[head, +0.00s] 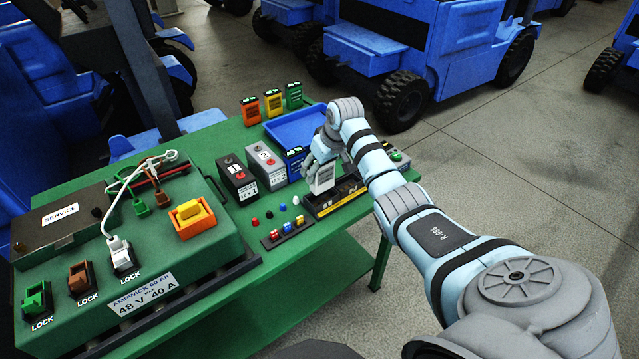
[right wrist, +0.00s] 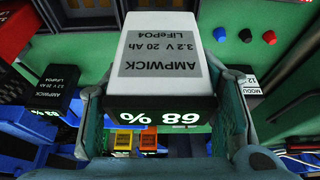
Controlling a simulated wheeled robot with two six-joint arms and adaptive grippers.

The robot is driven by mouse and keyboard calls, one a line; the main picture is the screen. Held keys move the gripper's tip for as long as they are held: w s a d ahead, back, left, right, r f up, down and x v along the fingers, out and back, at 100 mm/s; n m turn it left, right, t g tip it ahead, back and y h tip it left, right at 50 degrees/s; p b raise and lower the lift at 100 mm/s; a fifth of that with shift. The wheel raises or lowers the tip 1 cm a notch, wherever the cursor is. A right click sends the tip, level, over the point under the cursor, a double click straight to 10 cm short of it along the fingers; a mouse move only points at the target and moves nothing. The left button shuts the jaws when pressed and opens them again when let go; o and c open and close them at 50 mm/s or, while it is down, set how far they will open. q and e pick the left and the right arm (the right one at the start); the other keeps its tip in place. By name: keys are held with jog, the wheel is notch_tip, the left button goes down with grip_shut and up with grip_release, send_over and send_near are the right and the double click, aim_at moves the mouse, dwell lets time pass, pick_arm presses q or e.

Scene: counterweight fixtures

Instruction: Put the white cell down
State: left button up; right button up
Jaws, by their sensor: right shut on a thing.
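The white cell (head: 322,180) is in my right gripper (head: 322,160), at the far right part of the green table. In the right wrist view the white cell (right wrist: 163,55) fills the upper middle, with a grey label and a lit display reading 68 %. Both fingers of the right gripper (right wrist: 160,108) press on its sides. In the head view it hangs over or stands at a black and yellow tray (head: 350,197); I cannot tell whether it touches it. My left gripper is out of view.
A black box (head: 237,180) and a grey box (head: 266,166) stand left of the gripper, with a blue cell (head: 293,163) beside them. Behind lie a blue tray (head: 280,130) and orange (head: 250,112), yellow (head: 272,104) and green (head: 293,96) cells. A green charger (head: 190,245) fills the left.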

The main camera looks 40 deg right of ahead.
aim_at(319, 182)
notch_tip(319, 182, down, 5)
jog(key=shift+w+r+b, duration=0.1)
jog(key=shift+w+b, duration=0.05)
jog(key=shift+b, duration=0.25)
jog(key=shift+w+f, duration=0.1)
jog(key=shift+f, duration=0.15)
jog(key=shift+r, duration=0.1)
jog(key=o, duration=1.6)
jog(key=p+v, duration=0.3)
jog(key=v, duration=0.9)
jog(key=shift+a, duration=0.1)
